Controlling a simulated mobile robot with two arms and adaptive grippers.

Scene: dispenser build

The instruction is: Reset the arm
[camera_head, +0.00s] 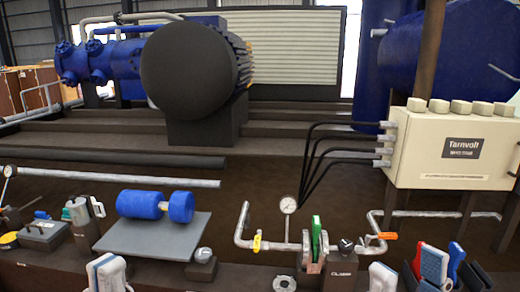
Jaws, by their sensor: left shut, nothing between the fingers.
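My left gripper (108,273) shows at the bottom edge, left of centre, with pale fingers pointing up. It is shut and empty, in front of a grey plate. My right gripper (383,277) shows at the bottom edge, right of centre. It is cut off by the frame, and I cannot tell how far its fingers are apart. Both arms are hidden below the picture.
A blue cylinder (145,204) lies on the grey plate (143,238). A pipe run with a gauge (288,205) and a green part (316,238) stands at the centre. Red and blue items (433,264) stand at right, below a Tarnvolt box (450,165).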

